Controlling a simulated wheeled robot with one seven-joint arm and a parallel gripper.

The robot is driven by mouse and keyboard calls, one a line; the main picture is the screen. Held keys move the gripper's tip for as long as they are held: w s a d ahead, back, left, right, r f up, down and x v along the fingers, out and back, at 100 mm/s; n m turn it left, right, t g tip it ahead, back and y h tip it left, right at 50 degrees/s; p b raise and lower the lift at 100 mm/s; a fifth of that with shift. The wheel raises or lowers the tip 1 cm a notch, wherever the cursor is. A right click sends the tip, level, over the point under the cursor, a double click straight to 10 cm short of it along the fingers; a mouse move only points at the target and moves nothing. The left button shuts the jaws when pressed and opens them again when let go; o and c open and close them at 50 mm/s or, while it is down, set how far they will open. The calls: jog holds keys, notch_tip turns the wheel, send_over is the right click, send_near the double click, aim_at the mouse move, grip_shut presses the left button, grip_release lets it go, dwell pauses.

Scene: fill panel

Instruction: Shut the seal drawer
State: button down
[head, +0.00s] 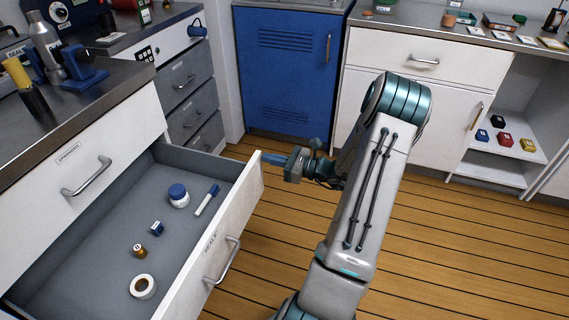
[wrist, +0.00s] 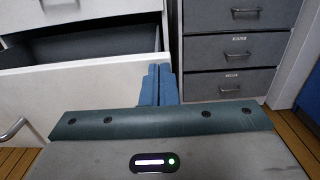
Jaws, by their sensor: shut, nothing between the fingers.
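The open drawer (head: 215,225) stands pulled far out of the counter at the left in the head view. Its white front has a small label and a bar handle (head: 222,262). Inside lie a blue-capped white jar (head: 179,196), a marker-like stick (head: 206,200), a small blue block (head: 156,228), a small amber bottle (head: 139,251) and a tape roll (head: 143,286). My gripper (head: 270,158) is shut and empty, with its blue fingertips at the front's far top corner. In the wrist view the fingers (wrist: 158,85) overlap the end of the white front (wrist: 95,95); contact is unclear.
Above it is a shut labelled drawer (head: 85,175). Grey drawers (head: 190,85) and a blue cabinet (head: 290,70) stand behind. White cabinets (head: 425,65) and an open shelf (head: 500,145) are at the right. The wooden floor (head: 450,250) is clear.

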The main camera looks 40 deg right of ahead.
jog(key=shift+w+a, duration=0.15)
jog(key=shift+w, duration=0.05)
dwell(0.3)
